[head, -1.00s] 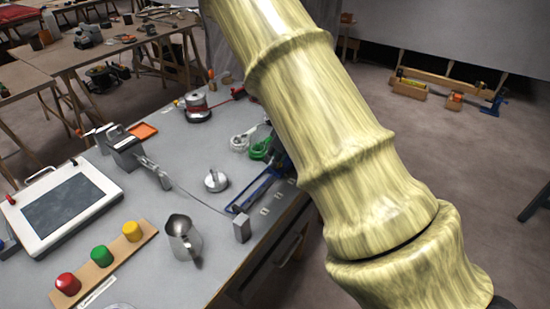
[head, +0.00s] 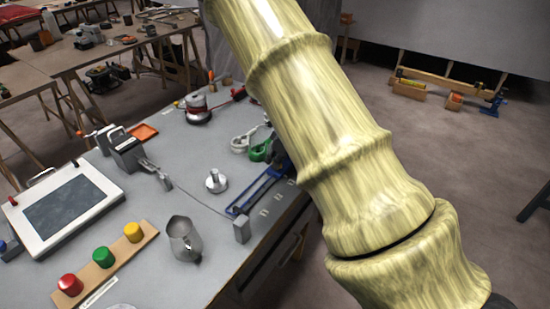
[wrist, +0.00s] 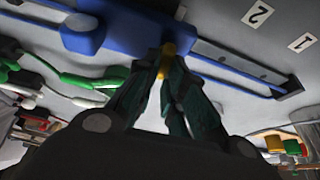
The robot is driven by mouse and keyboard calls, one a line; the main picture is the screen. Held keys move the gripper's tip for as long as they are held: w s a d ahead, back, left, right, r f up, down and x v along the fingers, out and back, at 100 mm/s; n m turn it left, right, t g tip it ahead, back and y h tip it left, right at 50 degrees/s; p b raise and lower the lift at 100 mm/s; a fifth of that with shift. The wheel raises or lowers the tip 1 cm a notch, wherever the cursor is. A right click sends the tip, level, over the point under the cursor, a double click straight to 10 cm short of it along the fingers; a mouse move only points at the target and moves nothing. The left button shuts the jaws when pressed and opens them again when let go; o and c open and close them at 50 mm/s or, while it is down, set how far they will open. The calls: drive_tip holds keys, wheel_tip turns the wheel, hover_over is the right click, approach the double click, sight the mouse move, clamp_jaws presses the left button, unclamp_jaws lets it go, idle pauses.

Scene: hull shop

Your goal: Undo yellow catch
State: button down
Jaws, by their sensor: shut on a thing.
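The yellow catch (wrist: 166,62) shows in the wrist view as a small yellow piece at a blue block (wrist: 83,33) on a blue rail (wrist: 235,66). My gripper (wrist: 168,72) is shut on the yellow catch, with its dark green fingertips on either side of it. The fingers hide part of the catch. In the head view the blue rail (head: 262,188) lies near the bench's right edge. My arm hides the gripper and the catch there.
A green clamp (head: 262,151) lies near the rail. A metal pitcher (head: 184,240), a round silver piece (head: 216,181) and a grey block (head: 241,229) stand on the bench. Red (head: 70,285), green (head: 103,257) and yellow (head: 133,232) knobs sit on a wooden strip. Number labels (wrist: 257,14) lie beside the rail.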

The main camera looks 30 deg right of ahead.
drive_tip(key=n+p, duration=0.1)
drive_tip(key=p, duration=0.1)
drive_tip(key=n+y+p, duration=0.1)
drive_tip(key=n+p, duration=0.1)
drive_tip(key=p, duration=0.1)
drive_tip(key=shift+a+r+g, duration=0.1)
drive_tip(key=shift+r+g, duration=0.2)
drive_tip(key=shift+g, duration=0.1)
drive_tip(key=n+p, duration=0.2)
drive_tip(key=n+g+y+p, duration=0.1)
drive_tip(key=n+p, duration=0.1)
drive_tip(key=n, duration=0.1)
drive_tip(key=shift+s+a+f, duration=0.1)
drive_tip(key=shift+s+f, duration=0.05)
drive_tip(key=shift+s, duration=0.05)
drive_tip(key=n+g+p, duration=0.1)
drive_tip(key=n, duration=0.1)
drive_tip(key=n+g, duration=0.1)
drive_tip(key=n, duration=0.1)
drive_tip(key=shift+s+a+f+n+y+p, duration=0.1)
drive_tip(key=shift+s+n+y+p, duration=0.05)
drive_tip(key=shift+n+y+p, duration=0.2)
drive_tip(key=shift+s+n+g+p, duration=0.15)
drive_tip(key=shift+n+g, duration=0.35)
drive_tip(key=shift+n, duration=0.65)
drive_tip(key=shift+s+n+g+p, duration=0.15)
drive_tip(key=shift+n+g, duration=0.35)
drive_tip(key=shift+n, duration=0.6)
